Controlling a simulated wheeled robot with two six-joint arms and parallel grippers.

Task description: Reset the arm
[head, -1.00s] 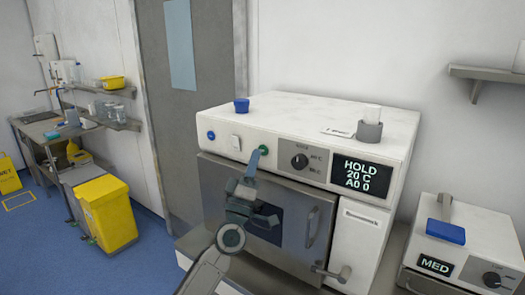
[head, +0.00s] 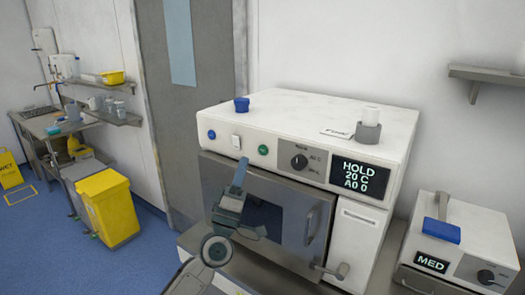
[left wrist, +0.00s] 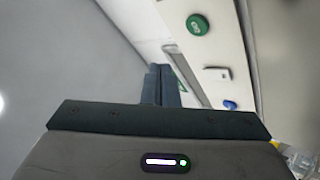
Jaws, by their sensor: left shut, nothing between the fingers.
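My left gripper (head: 242,163) is shut and empty in front of the white machine (head: 225,118). Its fingertips point up, a little below and left of the green button (head: 263,150), and look clear of it. In the left wrist view the closed fingers (left wrist: 161,84) stand in the middle, and the green button (left wrist: 197,24) is at the upper right. My right gripper is not in view.
The machine's display (head: 362,174) reads HOLD, 20 C, A0 0. Its door handle (head: 314,226) and a lower lever (head: 333,271) stick out to the right. A smaller unit (head: 470,240) reading MED stands at the right. A yellow bin (head: 108,207) is on the floor at left.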

